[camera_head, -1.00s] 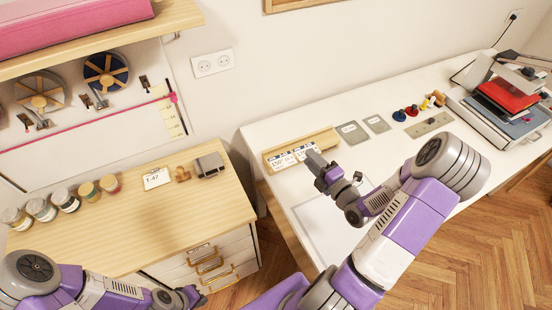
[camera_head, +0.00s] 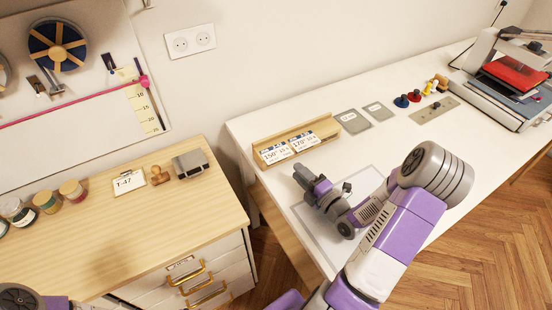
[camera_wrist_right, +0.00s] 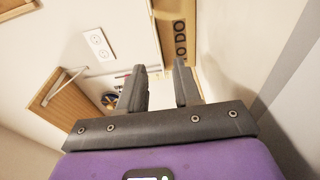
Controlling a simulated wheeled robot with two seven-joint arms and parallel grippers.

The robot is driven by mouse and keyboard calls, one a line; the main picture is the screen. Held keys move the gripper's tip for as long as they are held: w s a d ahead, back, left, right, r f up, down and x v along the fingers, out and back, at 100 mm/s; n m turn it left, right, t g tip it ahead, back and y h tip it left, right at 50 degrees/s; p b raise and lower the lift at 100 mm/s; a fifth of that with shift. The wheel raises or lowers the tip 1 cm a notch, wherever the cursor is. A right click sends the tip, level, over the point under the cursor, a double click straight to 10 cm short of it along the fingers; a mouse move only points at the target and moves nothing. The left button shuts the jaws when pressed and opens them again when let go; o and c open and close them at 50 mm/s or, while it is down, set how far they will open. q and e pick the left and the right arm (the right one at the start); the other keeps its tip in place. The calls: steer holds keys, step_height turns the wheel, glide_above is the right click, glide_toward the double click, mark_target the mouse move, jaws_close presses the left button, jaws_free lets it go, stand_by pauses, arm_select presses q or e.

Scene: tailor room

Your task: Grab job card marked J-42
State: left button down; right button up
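Two white job cards with dark headers stand side by side in a wooden rack (camera_head: 325,128) on the white table: a left card (camera_head: 275,154) and a right card (camera_head: 304,141). Their job numbers are too small to read surely, so I cannot tell which is J-42. My right gripper (camera_head: 303,177) is just in front of the rack, apart from the cards. In the right wrist view its two fingers (camera_wrist_right: 158,80) are spread with nothing between them. My left gripper is out of view; only parts of my left arm show at the bottom left.
Two grey plates (camera_head: 353,122) lie right of the rack, with stamps (camera_head: 401,101) and a press (camera_head: 515,80) beyond. A T-47 tag (camera_head: 129,181) lies on the wooden cabinet (camera_head: 120,235).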

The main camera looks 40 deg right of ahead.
mark_target(276, 153)
steer(key=w, duration=0.5)
steer(key=w+a, duration=0.1)
steer(key=w, duration=0.1)
steer(key=shift+w+r, duration=0.1)
steer(key=shift+w, duration=0.15)
jaws_close()
